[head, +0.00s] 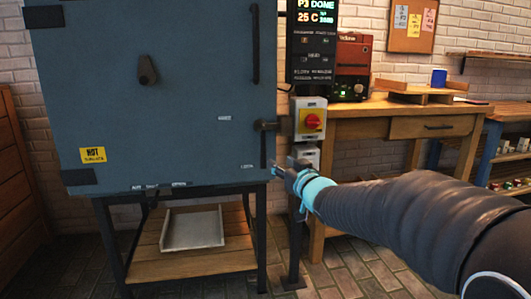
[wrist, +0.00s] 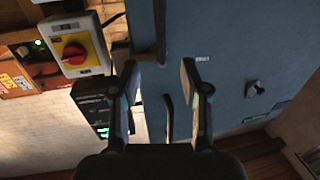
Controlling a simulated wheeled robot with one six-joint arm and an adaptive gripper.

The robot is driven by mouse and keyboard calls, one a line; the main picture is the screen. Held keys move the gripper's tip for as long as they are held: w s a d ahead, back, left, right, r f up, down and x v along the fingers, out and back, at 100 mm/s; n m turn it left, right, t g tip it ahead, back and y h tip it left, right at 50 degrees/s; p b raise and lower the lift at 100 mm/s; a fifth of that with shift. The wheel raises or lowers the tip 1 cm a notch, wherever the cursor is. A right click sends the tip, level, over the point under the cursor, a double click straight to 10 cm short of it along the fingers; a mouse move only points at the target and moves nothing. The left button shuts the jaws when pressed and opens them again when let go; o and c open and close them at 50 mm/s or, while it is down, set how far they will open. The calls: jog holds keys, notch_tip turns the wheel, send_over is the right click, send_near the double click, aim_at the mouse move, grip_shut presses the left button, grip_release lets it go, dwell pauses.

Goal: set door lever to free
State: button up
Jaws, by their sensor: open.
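The door lever (head: 265,126) is a dark handle at the right edge of the blue kiln door (head: 180,100). Its arm appears to hang down from its hub toward a small label low on the door. The wrist view is turned roughly upside down; there the lever (wrist: 160,30) shows as a dark bar at the door edge, beyond and between my fingertips. My gripper (head: 280,171) is open and empty, below the lever hub near the door's lower right corner. Its two fingers also show in the wrist view (wrist: 159,75), apart from each other. The label words are too small to read surely.
A red and yellow rotary switch (head: 312,121) sits on the post right of the door, below a display panel (head: 314,40). A vertical door handle (head: 255,45) is above the lever. A workbench (head: 400,105) stands right; a pale tray (head: 193,228) lies on the kiln stand's shelf.

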aim_at(265, 150)
jog(key=x, duration=1.3)
jog(key=shift+w+a+p, duration=0.25)
jog(key=shift+w+p, duration=0.05)
jog(key=shift+p, duration=0.05)
jog(key=shift+c, duration=0.2)
grip_shut()
